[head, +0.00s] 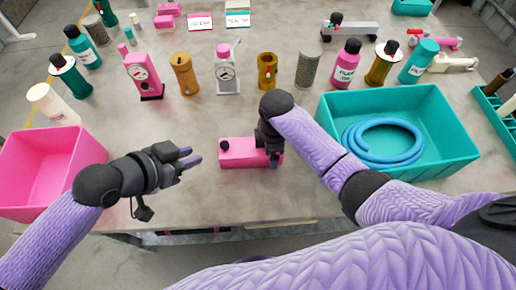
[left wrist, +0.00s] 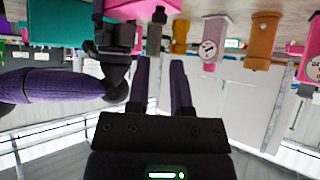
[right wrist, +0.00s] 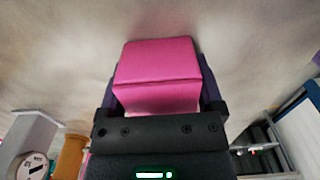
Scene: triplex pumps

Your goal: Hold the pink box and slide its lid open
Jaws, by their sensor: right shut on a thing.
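The pink box (head: 236,158) sits on the table in front of me, with a small dark knob (head: 224,145) near its left end. My right gripper (head: 272,160) comes down over the box's right end and is shut on it. In the right wrist view the pink box (right wrist: 158,65) fills the space between the two fingers. My left gripper (head: 190,157) is empty and open, a short way left of the box. Its two fingers stand apart in the left wrist view (left wrist: 160,80). I cannot make out whether the lid has shifted.
A pink bin (head: 75,150) stands at the left. A teal bin (head: 450,145) holds a coiled blue hose (head: 383,142) at the right. Bottles, gauges and cylinders line the back. The table between the box and the back row is clear.

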